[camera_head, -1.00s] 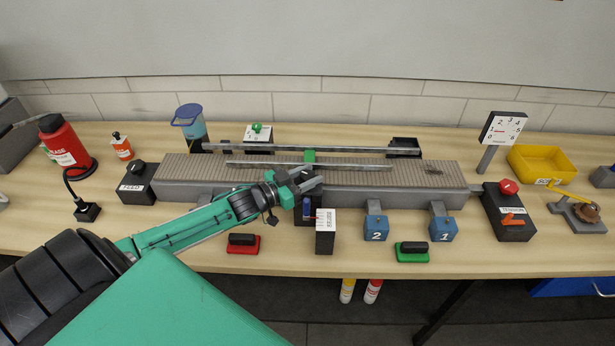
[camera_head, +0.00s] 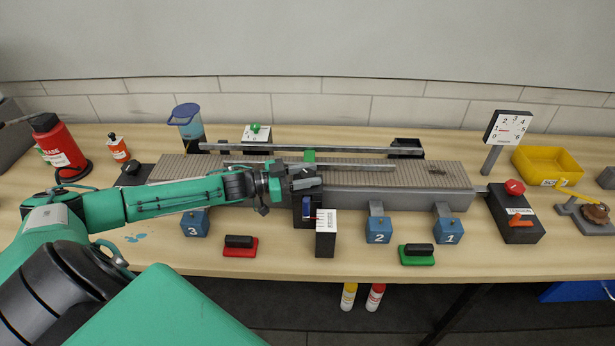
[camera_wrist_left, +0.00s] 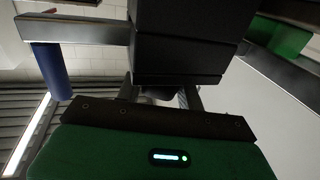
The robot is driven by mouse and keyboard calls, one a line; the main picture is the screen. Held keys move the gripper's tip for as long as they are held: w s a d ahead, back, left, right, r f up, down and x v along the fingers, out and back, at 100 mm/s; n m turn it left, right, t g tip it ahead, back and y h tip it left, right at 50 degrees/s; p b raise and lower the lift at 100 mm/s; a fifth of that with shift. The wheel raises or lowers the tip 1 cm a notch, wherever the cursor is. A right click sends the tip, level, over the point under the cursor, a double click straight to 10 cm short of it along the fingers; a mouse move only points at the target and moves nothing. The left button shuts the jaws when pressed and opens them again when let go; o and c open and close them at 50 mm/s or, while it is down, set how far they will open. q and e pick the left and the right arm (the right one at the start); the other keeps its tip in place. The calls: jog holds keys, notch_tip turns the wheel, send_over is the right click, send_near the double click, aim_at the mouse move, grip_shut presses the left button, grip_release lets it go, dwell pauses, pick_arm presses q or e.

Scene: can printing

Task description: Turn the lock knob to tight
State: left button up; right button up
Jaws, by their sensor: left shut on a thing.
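My left gripper (camera_head: 303,180) is at the front edge of the slatted conveyor (camera_head: 400,180), at the upper part of a dark mount. In the left wrist view its two grey fingers (camera_wrist_left: 158,97) are shut on a small dark, round-looking part, which I take to be the lock knob. Most of it is hidden below a stepped black block (camera_wrist_left: 190,45). The fingers hide it in the head view, and no loose or tight marking is readable. A white scale plate (camera_head: 326,219) on a black post stands just in front. My right gripper is not in view.
Metal rails (camera_head: 300,148) run along the conveyor. Blue blocks 3 (camera_head: 195,224), 2 (camera_head: 378,230) and 1 (camera_head: 447,231) hang at its front. Red (camera_head: 240,246) and green (camera_head: 417,255) pads lie on the table. A tension box (camera_head: 516,215) stands at right.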

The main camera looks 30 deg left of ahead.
pick_arm(q)
jog(key=o, duration=1)
jog(key=shift+c, duration=0.2)
jog(key=shift+s+a+f, duration=0.1)
jog(key=shift+s+a, duration=0.25)
jog(key=shift+a, duration=0.05)
jog(key=b+v, duration=0.1)
jog(key=v, duration=1.1)
jog(key=shift+s+a+r, duration=0.15)
jog(key=shift+s+r, duration=0.05)
jog(key=shift+s, duration=0.1)
